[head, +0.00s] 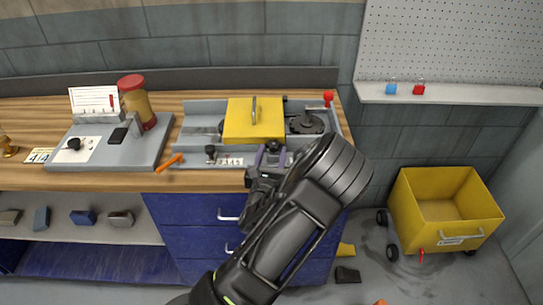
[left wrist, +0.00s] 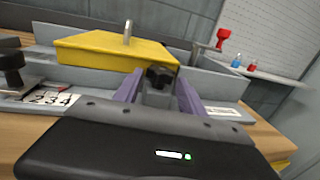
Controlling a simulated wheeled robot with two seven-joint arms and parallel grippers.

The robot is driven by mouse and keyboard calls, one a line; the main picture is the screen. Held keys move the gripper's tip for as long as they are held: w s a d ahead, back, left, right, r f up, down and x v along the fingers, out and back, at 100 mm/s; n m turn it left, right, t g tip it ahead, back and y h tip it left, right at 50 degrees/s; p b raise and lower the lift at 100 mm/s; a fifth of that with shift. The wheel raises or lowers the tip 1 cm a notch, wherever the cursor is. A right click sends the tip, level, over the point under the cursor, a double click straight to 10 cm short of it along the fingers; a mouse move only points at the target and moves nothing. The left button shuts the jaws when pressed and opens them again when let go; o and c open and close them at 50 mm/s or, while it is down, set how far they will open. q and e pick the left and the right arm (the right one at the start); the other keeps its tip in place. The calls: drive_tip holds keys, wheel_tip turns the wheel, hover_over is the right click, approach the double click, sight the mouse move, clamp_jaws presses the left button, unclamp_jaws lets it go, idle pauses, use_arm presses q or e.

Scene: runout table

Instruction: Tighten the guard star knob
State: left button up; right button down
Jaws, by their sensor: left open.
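The black star knob (left wrist: 160,77) sits at the front of the yellow guard (left wrist: 110,48) in the left wrist view. In the head view the knob (head: 273,145) is just beyond my left gripper's fingertips, below the yellow guard (head: 240,122). My left gripper (head: 269,160) is open. Its purple fingers (left wrist: 160,90) stand on either side of the knob, with a grey block between them under it. I cannot tell whether either finger touches the knob. My right gripper is not in view.
A second black knob (head: 210,150) stands left on the grey fixture (head: 200,107). A red-topped lever (head: 328,97) is at its right end. An orange tool (head: 168,163) lies at the bench edge. A grey board (head: 90,157) holds a red-lidded jar (head: 136,98). A yellow cart (head: 455,210) stands right.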

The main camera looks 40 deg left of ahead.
use_arm(q)
drive_tip(key=shift+s+d+f+b, duration=0.15)
drive_tip(key=shift+s+d+b, duration=0.1)
drive_tip(key=shift+b, duration=0.1)
drive_tip(key=b+v, duration=0.4)
drive_tip(key=v, duration=0.1)
drive_tip(key=shift+f, duration=0.15)
drive_tip(key=shift+s+d+r+p, duration=0.1)
drive_tip(key=shift+s+r+p, duration=0.15)
drive_tip(key=shift+p, duration=0.55)
drive_tip(key=shift+p+v, duration=0.45)
drive_tip(key=shift+v, duration=0.35)
drive_tip(key=shift+s, duration=0.1)
